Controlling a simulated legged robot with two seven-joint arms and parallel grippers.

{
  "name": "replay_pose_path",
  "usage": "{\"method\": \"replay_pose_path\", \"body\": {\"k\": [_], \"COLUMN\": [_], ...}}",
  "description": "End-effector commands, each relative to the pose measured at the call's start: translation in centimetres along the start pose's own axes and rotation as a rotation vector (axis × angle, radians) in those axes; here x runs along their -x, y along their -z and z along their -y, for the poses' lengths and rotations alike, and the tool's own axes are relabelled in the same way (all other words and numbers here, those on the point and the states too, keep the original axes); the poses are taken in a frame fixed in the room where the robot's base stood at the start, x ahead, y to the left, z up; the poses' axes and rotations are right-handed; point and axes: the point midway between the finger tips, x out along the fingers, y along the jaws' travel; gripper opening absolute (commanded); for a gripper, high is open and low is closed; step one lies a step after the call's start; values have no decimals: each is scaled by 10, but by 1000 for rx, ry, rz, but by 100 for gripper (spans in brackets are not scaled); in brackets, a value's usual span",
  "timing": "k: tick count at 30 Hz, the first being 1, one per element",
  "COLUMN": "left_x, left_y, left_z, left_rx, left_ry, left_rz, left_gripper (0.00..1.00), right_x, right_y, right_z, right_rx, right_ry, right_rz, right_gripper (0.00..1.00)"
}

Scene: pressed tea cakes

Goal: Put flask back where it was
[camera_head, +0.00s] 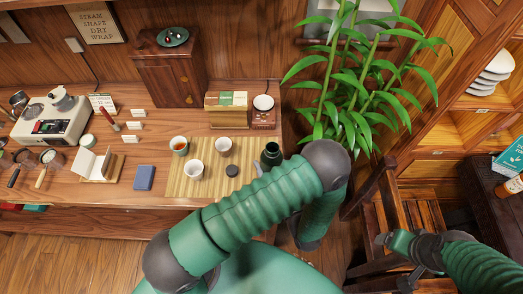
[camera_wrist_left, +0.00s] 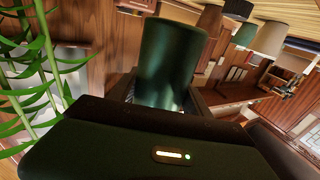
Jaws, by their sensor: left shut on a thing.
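The dark green flask (camera_head: 272,154) shows in the head view at the right end of the bamboo mat (camera_head: 209,186), partly hidden by my left arm. In the left wrist view the flask (camera_wrist_left: 168,60) stands between the jaws of my left gripper (camera_wrist_left: 160,98), which is shut on it. My left gripper is mostly hidden behind my own arm in the head view. I cannot tell if the flask touches the table. My right gripper (camera_head: 396,244) is at lower right, over a wooden chair, far from the flask; its jaws are unclear.
Cups (camera_head: 194,169) and a dark round disc (camera_head: 232,170) are on the mat, left of the flask. A blue box (camera_head: 144,177) lies further left. A box stack (camera_head: 226,104) stands behind the mat. A leafy plant (camera_head: 350,90) stands right of the table, near my left elbow.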

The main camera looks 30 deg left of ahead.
Motion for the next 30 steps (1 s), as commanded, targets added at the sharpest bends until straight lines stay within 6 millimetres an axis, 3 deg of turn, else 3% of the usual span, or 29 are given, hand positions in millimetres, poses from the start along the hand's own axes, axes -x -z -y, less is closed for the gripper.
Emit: {"method": "replay_pose_path", "body": {"k": [17,23,30], "left_x": [-7,-33,-85], "left_y": [-5,-11,-22], "left_z": [66,50,14], "left_rx": [-5,-3,-1], "left_ry": [345,357,355], "left_rz": [10,10,9], "left_gripper": [0,0,0], "right_x": [-25,-35,-56], "right_y": [-6,-8,-13], "right_z": [0,0,0], "right_rx": [0,0,0], "right_ry": [0,0,0], "right_rz": [0,0,0], "right_gripper": [81,81,81]}}
